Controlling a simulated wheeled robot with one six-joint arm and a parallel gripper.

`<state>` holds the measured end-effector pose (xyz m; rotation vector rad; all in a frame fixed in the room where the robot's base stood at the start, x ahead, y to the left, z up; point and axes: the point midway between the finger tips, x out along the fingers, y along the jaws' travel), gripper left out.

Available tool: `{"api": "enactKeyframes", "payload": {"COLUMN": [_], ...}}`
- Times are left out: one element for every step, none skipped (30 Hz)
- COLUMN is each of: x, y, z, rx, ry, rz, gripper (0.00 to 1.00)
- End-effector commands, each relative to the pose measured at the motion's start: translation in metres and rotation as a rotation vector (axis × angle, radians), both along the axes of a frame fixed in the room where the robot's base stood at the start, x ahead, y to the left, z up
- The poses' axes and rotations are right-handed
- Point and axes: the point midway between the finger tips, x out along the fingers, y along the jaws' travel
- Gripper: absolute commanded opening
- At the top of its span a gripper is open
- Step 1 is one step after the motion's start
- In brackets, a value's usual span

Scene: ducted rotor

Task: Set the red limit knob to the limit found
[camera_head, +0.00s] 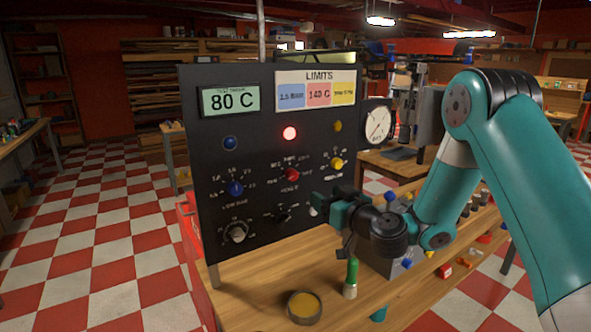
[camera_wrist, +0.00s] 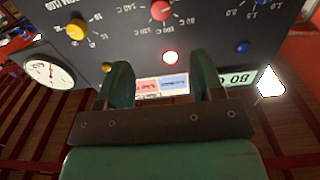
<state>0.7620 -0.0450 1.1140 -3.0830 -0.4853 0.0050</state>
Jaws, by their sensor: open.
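The red limit knob (camera_head: 291,175) sits mid-panel on the black control panel (camera_head: 215,222), between the blue and yellow knobs. It shows at the top of the upside-down wrist view (camera_wrist: 161,10), with temperature marks around it; I cannot tell its pointer's direction. The LIMITS card (camera_head: 315,90) reads 140 C in its red middle field. The display (camera_head: 231,100) reads 80 C. A red lamp (camera_head: 289,133) is lit above the red knob. My gripper (camera_head: 318,205) is open and empty in front of the panel, apart from the red knob. In the wrist view its two fingers (camera_wrist: 161,66) stand wide apart.
A blue knob (camera_head: 235,188) and a yellow knob (camera_head: 336,163) flank the red one. Black knobs (camera_head: 236,232) sit lower on the panel. A round gauge (camera_head: 377,124) is at its right. A green-handled tool (camera_head: 352,272) and a round dish (camera_head: 304,307) stand on the wooden bench.

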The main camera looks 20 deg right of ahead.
Motion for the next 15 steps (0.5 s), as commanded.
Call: {"api": "enactKeyframes", "payload": {"x": [0.009, 0.014, 0.02, 0.025, 0.03, 0.037, 0.042, 0.047, 0.054, 0.06, 0.066, 0.073, 0.079, 0.084, 0.092], "y": [0.003, 0.005, 0.008, 0.01, 0.011, 0.014, 0.015, 0.017, 0.019, 0.021, 0.023, 0.026, 0.028, 0.029, 0.032], "z": [0.009, 0.009, 0.009, 0.009, 0.009, 0.009, 0.009, 0.009, 0.01, 0.009, 0.009, 0.009, 0.01, 0.009, 0.008], "rx": [-0.002, 0.0, 0.0, -0.001, -0.001, -0.002, -0.001, -0.001, -0.001, -0.002, -0.002, -0.002, -0.001, -0.001, -0.001], "ry": [-0.001, 0.001, 0.0, 0.0, 0.0, -0.001, 0.0, 0.0, -0.001, -0.001, -0.002, -0.002, -0.003, -0.003, -0.003], "rz": [0.002, 0.003, 0.004, 0.003, 0.004, 0.005, 0.004, 0.004, 0.004, 0.005, 0.005, 0.005, 0.005, 0.005, 0.005], "gripper": [0.61, 0.61, 0.61, 0.61, 0.61, 0.61, 0.61, 0.61, 0.61, 0.61, 0.61, 0.61, 0.61, 0.61, 0.61]}}
